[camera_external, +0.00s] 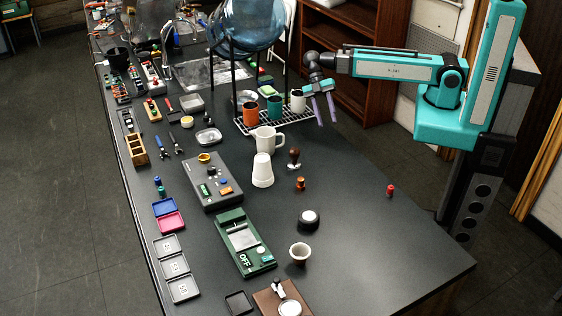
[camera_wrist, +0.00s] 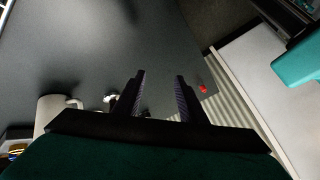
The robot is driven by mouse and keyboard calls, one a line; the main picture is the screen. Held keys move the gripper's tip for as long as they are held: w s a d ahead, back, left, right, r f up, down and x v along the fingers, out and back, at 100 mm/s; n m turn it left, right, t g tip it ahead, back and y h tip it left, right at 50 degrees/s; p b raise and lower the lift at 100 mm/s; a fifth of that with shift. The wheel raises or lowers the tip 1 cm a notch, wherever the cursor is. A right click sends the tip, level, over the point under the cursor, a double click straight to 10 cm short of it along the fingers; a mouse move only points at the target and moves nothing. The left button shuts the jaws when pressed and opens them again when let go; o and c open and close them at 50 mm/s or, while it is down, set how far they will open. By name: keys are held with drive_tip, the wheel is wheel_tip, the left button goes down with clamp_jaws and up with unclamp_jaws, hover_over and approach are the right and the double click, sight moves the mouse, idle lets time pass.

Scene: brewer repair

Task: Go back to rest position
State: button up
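My gripper (camera_external: 323,108) is at the end of my teal arm, above the far right side of the dark table (camera_external: 370,220). Its two purple-grey fingers point down and stand apart with nothing between them. In the wrist view my gripper (camera_wrist: 160,97) also shows spread, empty fingers over the table edge. My arm reaches out roughly level from its upright column at the right. The gripper is just right of the rack (camera_external: 290,116) with the orange, teal and white cups, and appears apart from them.
A white pitcher (camera_external: 267,139), a white stacked cup shape (camera_external: 262,171) and a tamper (camera_external: 294,157) stand nearby. A small red item (camera_external: 390,190) is near the right table edge. The table's right side is mostly clear.

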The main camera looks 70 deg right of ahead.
drive_tip(key=w+d+f+m+t+h, duration=0.1)
drive_tip(key=d+f+m, duration=0.15)
drive_tip(key=d, duration=0.55)
drive_tip(key=w+d+f+m+t+h, duration=0.15)
drive_tip(key=d+m, duration=0.25)
drive_tip(key=d, duration=0.4)
drive_tip(key=w+d+f+m, duration=0.1)
drive_tip(key=d+f+m, duration=0.2)
drive_tip(key=d, duration=0.5)
drive_tip(key=s+a+f+m+g+h+b, duration=0.1)
drive_tip(key=s+f+m+b, duration=0.15)
drive_tip(key=f, duration=0.55)
drive_tip(key=s+a+f+m+b, duration=0.1)
drive_tip(key=s+a+f+b, duration=0.15)
drive_tip(key=f, duration=0.55)
drive_tip(key=s+a+f+m+g+h+b, duration=0.1)
drive_tip(key=s+f+b, duration=0.15)
drive_tip(key=f, duration=0.55)
drive_tip(key=s+a+f+m+h+b, duration=0.1)
drive_tip(key=s+f+b, duration=0.1)
drive_tip(key=s+f, duration=0.6)
drive_tip(key=s+f+m+g+h+b, duration=0.1)
drive_tip(key=s+f+m+b, duration=0.1)
drive_tip(key=s+f, duration=0.6)
wheel_tip(320, 180, down, 5)
drive_tip(key=shift+s+a+b, duration=0.2)
drive_tip(key=shift+a+b, duration=0.15)
drive_tip(key=shift+b, duration=0.4)
